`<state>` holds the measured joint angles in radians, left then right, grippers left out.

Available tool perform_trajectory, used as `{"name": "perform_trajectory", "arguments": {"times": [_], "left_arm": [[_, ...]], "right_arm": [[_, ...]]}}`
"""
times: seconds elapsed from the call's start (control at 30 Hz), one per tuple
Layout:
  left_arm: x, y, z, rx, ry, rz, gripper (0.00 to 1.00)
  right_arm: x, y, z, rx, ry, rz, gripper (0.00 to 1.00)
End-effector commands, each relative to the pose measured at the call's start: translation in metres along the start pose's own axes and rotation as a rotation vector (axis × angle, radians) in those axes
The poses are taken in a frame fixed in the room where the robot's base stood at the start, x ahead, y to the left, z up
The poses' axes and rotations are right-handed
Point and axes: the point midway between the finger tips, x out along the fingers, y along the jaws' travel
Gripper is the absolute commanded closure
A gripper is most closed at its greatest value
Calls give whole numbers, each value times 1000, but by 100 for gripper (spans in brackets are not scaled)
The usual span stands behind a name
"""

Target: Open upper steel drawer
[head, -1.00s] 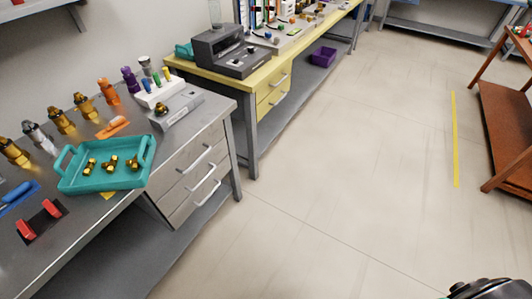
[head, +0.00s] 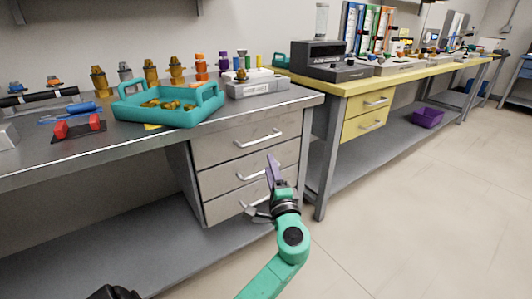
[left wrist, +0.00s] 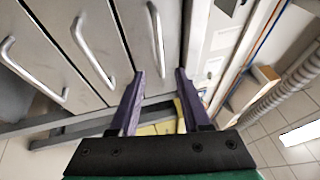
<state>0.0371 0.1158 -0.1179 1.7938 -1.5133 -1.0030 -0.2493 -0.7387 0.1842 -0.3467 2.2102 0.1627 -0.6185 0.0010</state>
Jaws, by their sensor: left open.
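The steel drawer unit hangs under the steel bench, with three drawers stacked and all closed. The upper steel drawer (head: 220,145) has a bar handle (head: 259,138); in the left wrist view this handle (left wrist: 155,35) is the one closest to the bench top. My left gripper (head: 271,165) has purple fingers and is open in front of the drawers, below the upper handle in the head view. In the left wrist view my fingertips (left wrist: 159,73) lie either side of that handle's near end in the picture; contact is not visible. My right gripper is not in view.
The middle handle (head: 250,175) and lower handle (head: 251,204) stick out below. A teal tray (head: 168,112) with brass parts stands on the bench. A yellow bench (head: 400,80) with drawers stands to the right. The floor (head: 420,210) at right is clear.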

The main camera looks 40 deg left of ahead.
Motion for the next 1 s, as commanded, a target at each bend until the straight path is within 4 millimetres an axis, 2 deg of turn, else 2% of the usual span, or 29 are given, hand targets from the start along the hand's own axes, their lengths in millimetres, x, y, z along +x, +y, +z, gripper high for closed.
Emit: {"name": "perform_trajectory", "arguments": {"times": [0.2, 0.4, 0.57, 0.8, 0.83, 0.93, 1.0], "left_arm": [[59, -1, -1, 1, 0, -2, 53], [106, 1, -1, 1, 1, 1, 53], [124, 1, -1, 0, 3, 2, 53], [126, 0, -1, 0, 4, 3, 53], [126, 1, -1, 0, 4, 3, 60], [125, 1, -1, 0, 4, 3, 99], [125, 1, -1, 0, 4, 3, 100]], "right_arm": [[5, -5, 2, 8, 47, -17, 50], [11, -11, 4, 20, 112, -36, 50], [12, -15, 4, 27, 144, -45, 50], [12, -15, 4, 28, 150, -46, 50], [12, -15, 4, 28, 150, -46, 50], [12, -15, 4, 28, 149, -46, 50], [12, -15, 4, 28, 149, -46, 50]]}}
